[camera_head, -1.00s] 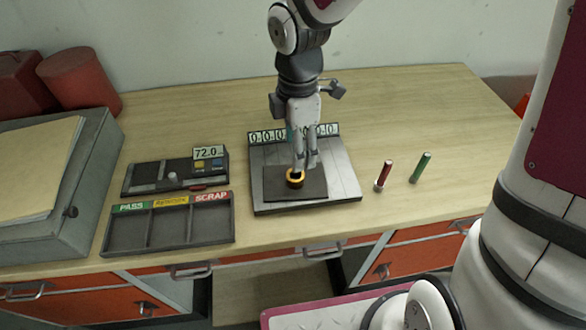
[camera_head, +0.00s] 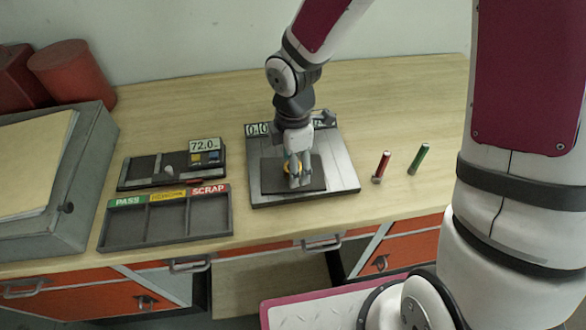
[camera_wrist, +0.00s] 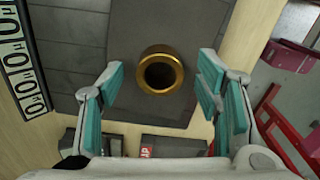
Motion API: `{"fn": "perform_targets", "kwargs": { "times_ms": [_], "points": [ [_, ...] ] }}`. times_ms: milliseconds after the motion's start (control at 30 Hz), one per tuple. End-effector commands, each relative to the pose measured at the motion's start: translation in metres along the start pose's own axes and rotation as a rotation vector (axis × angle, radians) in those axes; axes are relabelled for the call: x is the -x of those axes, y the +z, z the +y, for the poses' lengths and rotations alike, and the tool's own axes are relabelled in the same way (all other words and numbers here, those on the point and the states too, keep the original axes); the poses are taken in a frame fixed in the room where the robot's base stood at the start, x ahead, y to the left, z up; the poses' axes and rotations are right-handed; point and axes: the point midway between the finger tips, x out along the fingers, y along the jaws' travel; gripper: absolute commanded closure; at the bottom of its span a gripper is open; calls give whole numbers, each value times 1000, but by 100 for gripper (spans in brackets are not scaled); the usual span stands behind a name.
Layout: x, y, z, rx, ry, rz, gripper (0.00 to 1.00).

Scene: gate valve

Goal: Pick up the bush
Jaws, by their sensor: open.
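The bush is a short brass-coloured ring with a dark bore. In the wrist view the bush (camera_wrist: 160,70) stands with its bore facing the camera on a dark pad (camera_wrist: 190,25). In the head view the bush (camera_head: 287,168) is mostly hidden behind my fingers. My gripper (camera_head: 297,178) is over the dark pad in that view. In the wrist view my gripper (camera_wrist: 160,88) is open, with teal finger pads to the left and right of the bush. I see gaps between the pads and the bush.
The pad lies on a grey plate (camera_head: 340,180) with a digit display at its back. A sorting tray (camera_head: 165,222) marked PASS and SCRAP and a gauge with a 72.0 readout (camera_head: 206,145) are left. Red (camera_head: 383,165) and green (camera_head: 419,158) pins stand right.

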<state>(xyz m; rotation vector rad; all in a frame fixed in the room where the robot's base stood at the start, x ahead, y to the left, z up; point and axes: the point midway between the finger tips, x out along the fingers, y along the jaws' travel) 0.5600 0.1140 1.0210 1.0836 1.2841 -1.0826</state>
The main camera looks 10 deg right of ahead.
Motion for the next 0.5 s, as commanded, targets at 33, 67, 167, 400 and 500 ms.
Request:
{"fn": "perform_targets", "kwargs": {
  "times_ms": [33,67,167,400,500],
  "points": [
    [0,0,0,0,0,0,44],
    [0,0,0,0,0,0,50],
    [0,0,0,0,0,0,73],
    [0,0,0,0,0,0,100],
    [0,0,0,0,0,0,100]
  ]
}}
